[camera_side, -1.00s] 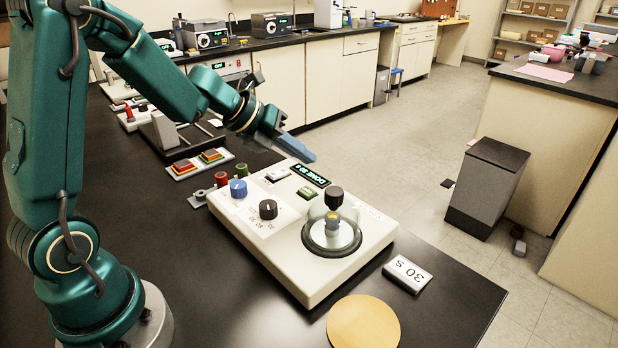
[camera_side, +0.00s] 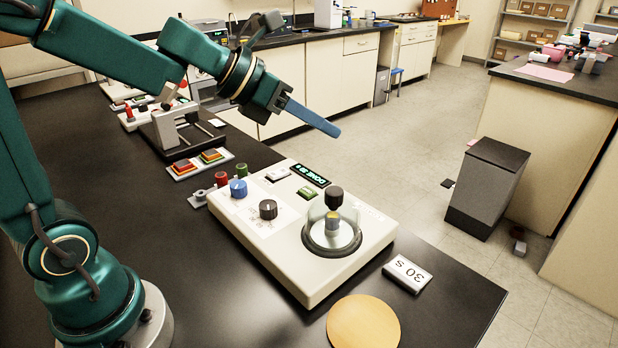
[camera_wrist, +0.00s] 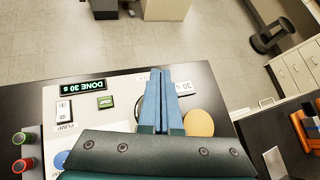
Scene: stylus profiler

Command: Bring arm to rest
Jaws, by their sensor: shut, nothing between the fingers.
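My gripper (camera_side: 328,127) is shut and empty, in the air above the back of the cream instrument box, its blue fingers pointing right and slightly down. In the wrist view the closed fingers (camera_wrist: 157,72) reach over the box. The box (camera_side: 262,245) has a lit green display (camera_side: 310,175) that reads "DONE 30 S" in the wrist view, a blue knob (camera_side: 238,188), a black knob (camera_side: 268,209) and a clear dome with a black top knob (camera_side: 334,197) over a small yellow and blue piece. My gripper touches nothing.
A "30 S" block (camera_side: 407,274) and a round tan disc (camera_side: 363,322) lie in front of the box on the black bench. A pad with two coloured buttons (camera_side: 200,164) and a grey stand (camera_side: 170,125) are behind-left. The air around my gripper is clear.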

